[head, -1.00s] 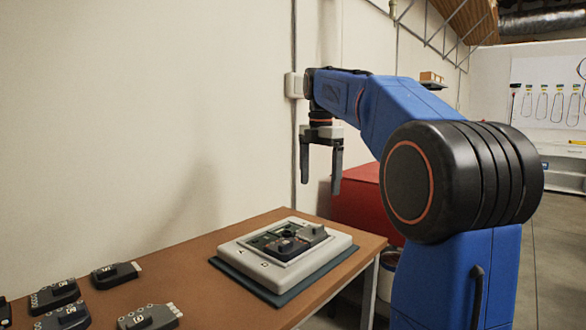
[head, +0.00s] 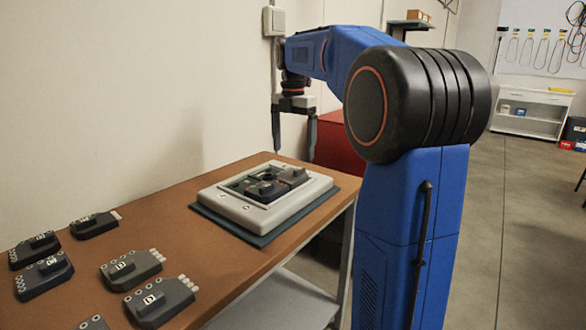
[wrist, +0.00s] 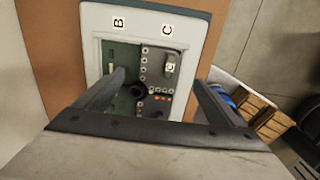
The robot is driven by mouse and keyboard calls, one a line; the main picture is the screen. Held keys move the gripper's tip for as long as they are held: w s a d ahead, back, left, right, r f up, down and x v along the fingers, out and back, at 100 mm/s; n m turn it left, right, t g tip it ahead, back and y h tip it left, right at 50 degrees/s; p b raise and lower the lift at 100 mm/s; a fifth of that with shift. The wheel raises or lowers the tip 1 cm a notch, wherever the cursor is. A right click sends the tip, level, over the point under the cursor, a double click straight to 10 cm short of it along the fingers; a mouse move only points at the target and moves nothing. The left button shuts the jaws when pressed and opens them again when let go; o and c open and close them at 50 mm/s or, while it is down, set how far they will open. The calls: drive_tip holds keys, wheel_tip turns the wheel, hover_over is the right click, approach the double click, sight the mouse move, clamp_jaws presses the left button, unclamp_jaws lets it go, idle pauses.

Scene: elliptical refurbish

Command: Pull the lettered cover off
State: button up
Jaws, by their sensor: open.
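A pale square housing (head: 230,208) lies on a dark mat on the table. Its recess holds dark parts, and in the wrist view the housing (wrist: 96,20) shows letters B and C on its rim. A dark grey cover lettered C (wrist: 165,68) sits in the recess's upper-right quarter beside C. The upper-left quarter shows bare green board (wrist: 122,55). The lower quarters are partly hidden by my gripper. In the head view my gripper (head: 294,154) points down, open and empty, above the housing's far side. In the wrist view its fingers (wrist: 160,82) spread over the recess, apart from the cover.
Several loose dark lettered modules, one of them marked D (head: 158,300), lie on the left of the brown table (head: 160,225). A wall stands behind the table. A red cabinet (head: 338,145) is behind my gripper. Open floor (head: 510,220) lies to the right.

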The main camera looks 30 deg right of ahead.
sight(291, 175)
wheel_tip(291, 175, down, 8)
drive_tip(key=shift+r, duration=0.2)
idle(0.3)
drive_tip(key=c, duration=2)
